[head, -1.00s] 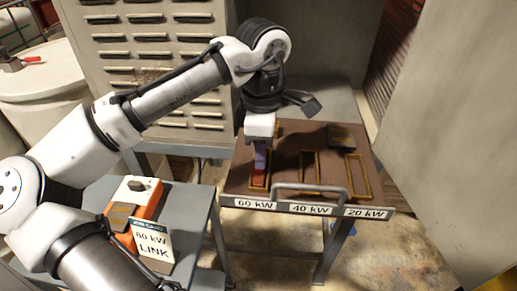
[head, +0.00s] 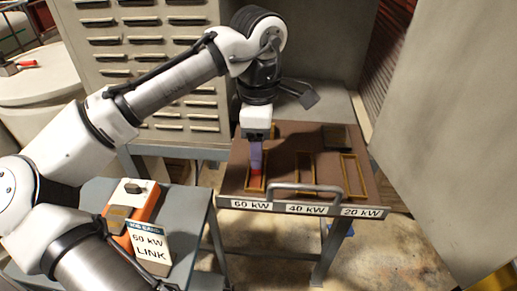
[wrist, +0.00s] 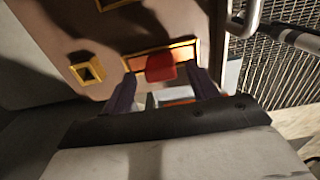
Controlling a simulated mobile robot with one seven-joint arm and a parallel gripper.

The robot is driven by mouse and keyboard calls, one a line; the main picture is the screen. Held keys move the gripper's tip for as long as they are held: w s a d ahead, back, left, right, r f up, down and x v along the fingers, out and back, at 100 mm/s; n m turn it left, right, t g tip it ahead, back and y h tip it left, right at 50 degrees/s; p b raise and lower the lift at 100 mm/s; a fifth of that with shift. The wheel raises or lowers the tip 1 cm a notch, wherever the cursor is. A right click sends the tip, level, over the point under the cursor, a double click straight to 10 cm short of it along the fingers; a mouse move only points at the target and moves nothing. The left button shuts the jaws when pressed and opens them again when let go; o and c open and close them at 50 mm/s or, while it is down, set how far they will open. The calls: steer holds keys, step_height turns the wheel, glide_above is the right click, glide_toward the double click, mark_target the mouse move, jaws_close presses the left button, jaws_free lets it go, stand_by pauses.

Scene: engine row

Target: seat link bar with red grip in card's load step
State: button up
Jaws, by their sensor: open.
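The card (head: 149,247) reads 60 kW LINK and leans at the front of the grey side table. The brown board has three yellow-framed slots labelled 60 kW, 40 kW and 20 kW. The link bar's red grip (head: 256,172) is at the 60 kW slot (head: 247,185), the left one. In the wrist view the red grip (wrist: 160,67) stands over the slot, with orange-copper bar showing inside the yellow frame on both sides. My gripper (head: 256,160) is open above it. In the wrist view its purple fingers (wrist: 163,88) lie either side of the grip, apart from it.
A grey handle (head: 307,188) arches over the board's front edge. The 40 kW (head: 304,190) and 20 kW (head: 354,175) slots are to the right. A dark block (head: 336,137) sits at the board's back right. An orange box (head: 143,208) is on the side table.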

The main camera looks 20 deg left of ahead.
step_height(320, 180, up, 10)
steer(key=b, duration=0.1)
steer(key=shift+r, duration=0.15)
stand_by(0.5)
